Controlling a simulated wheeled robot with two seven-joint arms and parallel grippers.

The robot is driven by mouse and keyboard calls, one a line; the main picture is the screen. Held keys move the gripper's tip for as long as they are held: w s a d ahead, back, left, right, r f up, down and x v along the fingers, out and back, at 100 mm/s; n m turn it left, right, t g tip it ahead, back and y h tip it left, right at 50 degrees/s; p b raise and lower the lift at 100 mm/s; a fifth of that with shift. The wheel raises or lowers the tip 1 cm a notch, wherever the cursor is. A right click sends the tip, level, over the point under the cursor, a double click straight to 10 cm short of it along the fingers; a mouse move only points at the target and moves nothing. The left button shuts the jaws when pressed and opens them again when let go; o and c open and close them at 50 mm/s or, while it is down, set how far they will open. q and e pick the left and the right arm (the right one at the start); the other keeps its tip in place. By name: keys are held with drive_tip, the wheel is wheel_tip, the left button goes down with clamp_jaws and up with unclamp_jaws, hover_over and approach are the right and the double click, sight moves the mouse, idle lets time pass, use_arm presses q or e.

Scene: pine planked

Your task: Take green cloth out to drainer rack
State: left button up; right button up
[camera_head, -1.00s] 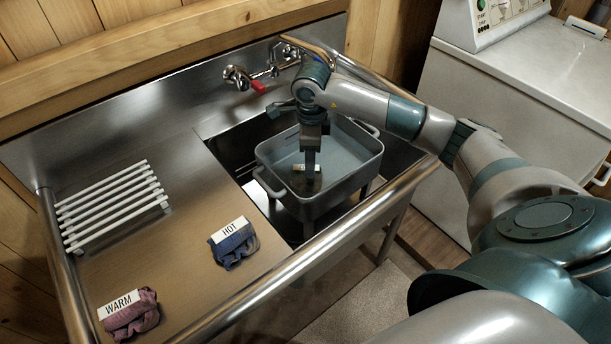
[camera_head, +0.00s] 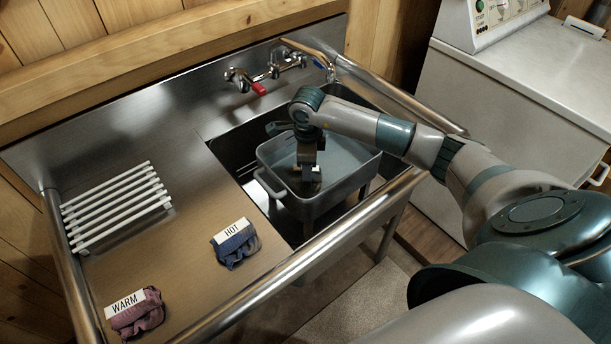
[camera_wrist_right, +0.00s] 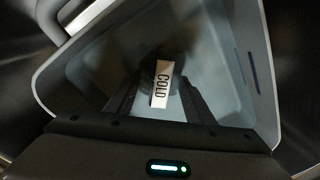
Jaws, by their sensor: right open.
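The drainer rack (camera_head: 116,206), a row of white bars, lies on the left of the steel drainboard. A grey tub (camera_head: 272,180) stands in the sink basin. In it, a white COLD label (camera_wrist_right: 161,84) shows in the right wrist view, on a small dark cloth (camera_wrist_right: 149,76) whose green colour I cannot make out. My right gripper (camera_head: 311,182) points down inside the tub at this cloth. Its open fingers (camera_wrist_right: 158,92) lie either side of the label in the wrist view. In the head view the gripper mostly hides the cloth. My left gripper is not in view.
A blue cloth labelled HOT (camera_head: 236,246) and a pinkish cloth labelled WARM (camera_head: 138,316) lie on the drainboard. A tap with a red handle (camera_head: 258,88) is behind the basin. The drainboard between rack and basin is clear.

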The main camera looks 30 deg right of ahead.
drive_tip(key=c, duration=1.1)
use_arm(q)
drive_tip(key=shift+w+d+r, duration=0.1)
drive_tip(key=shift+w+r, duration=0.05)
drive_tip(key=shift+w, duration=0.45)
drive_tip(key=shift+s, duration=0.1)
